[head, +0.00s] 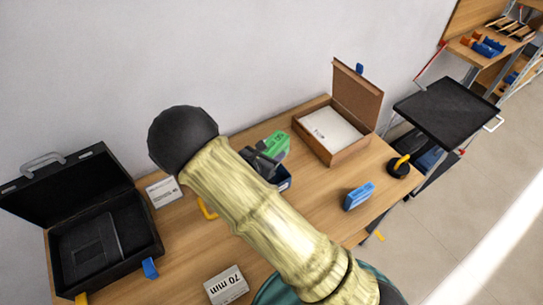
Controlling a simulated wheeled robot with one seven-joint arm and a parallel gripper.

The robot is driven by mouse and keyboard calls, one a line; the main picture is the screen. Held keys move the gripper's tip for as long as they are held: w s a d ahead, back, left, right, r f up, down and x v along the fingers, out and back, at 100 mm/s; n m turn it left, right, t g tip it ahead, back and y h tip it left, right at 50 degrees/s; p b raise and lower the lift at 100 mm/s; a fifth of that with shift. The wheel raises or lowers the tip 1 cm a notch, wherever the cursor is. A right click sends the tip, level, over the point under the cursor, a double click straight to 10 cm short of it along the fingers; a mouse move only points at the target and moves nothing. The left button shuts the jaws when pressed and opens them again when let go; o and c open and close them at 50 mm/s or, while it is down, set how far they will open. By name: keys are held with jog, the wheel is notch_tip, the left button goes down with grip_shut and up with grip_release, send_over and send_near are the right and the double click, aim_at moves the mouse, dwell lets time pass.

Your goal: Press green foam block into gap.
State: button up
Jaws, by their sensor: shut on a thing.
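The green foam block (275,146) is near the middle of the table, beside the far side of my arm. My gripper (264,157) is shut on it; the fingers are small and dark here, and my arm hides part of them. A dark blue box-like thing (285,183) shows just below the block, partly behind my arm. I cannot tell whether the block touches it. No gap is clearly visible. An open black case (140,272) with a dark insert stands at the left. An open wooden box (331,152) with a white, printed filling stands at the right.
A blue block (358,196) lies on the table (318,213) at the right. White labelled blocks lie at the left (164,192) and front (226,286). A black round thing with a yellow part (398,167) is near the right edge. A black tray cart (447,109) stands beyond.

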notch_tip(320, 180, down, 2)
jog(key=shift+f, duration=0.1)
jog(key=shift+f, duration=0.4)
jog(key=o, duration=1)
jog(key=shift+r, duration=0.1)
